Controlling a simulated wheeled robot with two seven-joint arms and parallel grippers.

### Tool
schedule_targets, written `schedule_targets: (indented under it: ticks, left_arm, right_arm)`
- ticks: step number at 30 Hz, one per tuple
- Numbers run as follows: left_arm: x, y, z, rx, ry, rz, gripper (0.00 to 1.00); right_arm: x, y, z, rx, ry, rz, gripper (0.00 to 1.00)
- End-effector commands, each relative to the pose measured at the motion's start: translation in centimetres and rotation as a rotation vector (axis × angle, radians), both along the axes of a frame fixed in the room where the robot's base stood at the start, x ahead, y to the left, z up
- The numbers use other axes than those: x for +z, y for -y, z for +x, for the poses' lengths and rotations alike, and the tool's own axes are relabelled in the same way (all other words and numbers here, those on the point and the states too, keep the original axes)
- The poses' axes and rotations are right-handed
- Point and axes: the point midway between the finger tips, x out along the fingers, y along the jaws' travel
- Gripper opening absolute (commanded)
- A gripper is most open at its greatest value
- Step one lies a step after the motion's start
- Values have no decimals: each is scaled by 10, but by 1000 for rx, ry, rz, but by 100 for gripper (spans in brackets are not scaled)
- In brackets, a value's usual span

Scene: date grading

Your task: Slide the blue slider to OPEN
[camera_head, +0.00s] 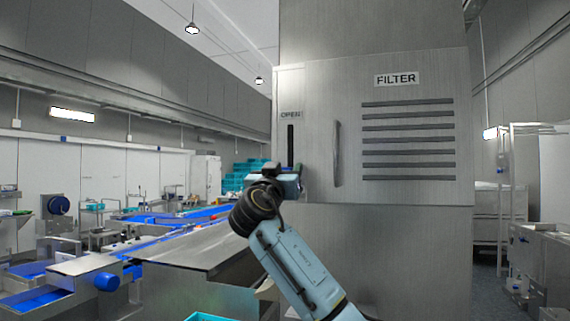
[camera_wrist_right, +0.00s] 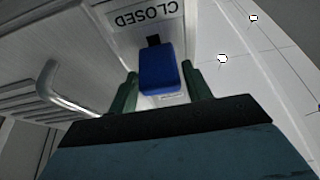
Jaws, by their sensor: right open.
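The blue slider (camera_wrist_right: 158,72) shows in the right wrist view, close to the upside-down CLOSED label (camera_wrist_right: 145,14). A short dark piece of slot shows between them. My right gripper (camera_wrist_right: 162,84) is open, with one green finger on each side of the slider; I cannot tell whether they touch it. In the head view, the right gripper (camera_head: 287,168) is at the lower end of the dark vertical slot (camera_head: 291,145) and hides the slider there. The OPEN label (camera_head: 290,115) is above the slot. My left gripper is not in view.
The metal cabinet has a FILTER door (camera_head: 396,79) with dark vents and a vertical handle (camera_head: 337,154) right of the slot. A conveyor line with blue belts (camera_head: 205,213) runs at the left. A metal rack (camera_head: 503,200) stands at the right.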

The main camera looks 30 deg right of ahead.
Motion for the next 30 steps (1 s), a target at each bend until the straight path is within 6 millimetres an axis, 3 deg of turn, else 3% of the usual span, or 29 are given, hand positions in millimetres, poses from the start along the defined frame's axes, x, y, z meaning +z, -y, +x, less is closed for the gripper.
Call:
schedule_targets:
  ticks: [11,23,26,30]
  left_arm:
    - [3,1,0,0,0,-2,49]
    - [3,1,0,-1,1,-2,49]
    - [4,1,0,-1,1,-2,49]
    - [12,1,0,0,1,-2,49]
  right_arm:
    - [2,5,5,1,0,0,49]
    - [2,5,4,1,0,0,0]
    - [5,5,4,0,0,1,0]
    - [30,5,4,3,3,4,0]
